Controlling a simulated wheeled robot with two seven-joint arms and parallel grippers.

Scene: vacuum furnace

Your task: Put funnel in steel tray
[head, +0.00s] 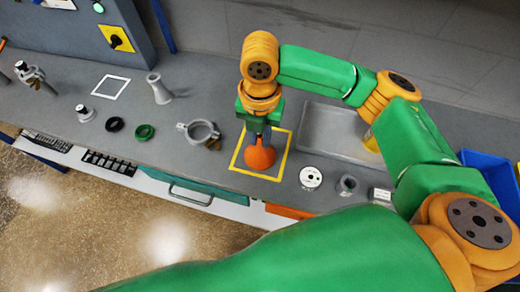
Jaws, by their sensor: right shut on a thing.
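The orange funnel (261,156) is inside a yellow square outline on the grey bench, wide end down. My right gripper (262,136) points down over it and is shut on its upper part, which the fingers hide. I cannot tell whether the funnel touches the bench. The steel tray (318,133) lies just to the right of the yellow outline. My right arm covers part of its right side. My left gripper is not in view.
A yellow object (371,142) shows at the tray's right end, partly behind my arm. A clamp ring (199,132) and a green ring (145,132) lie left. A blue bin (487,172) stands far right.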

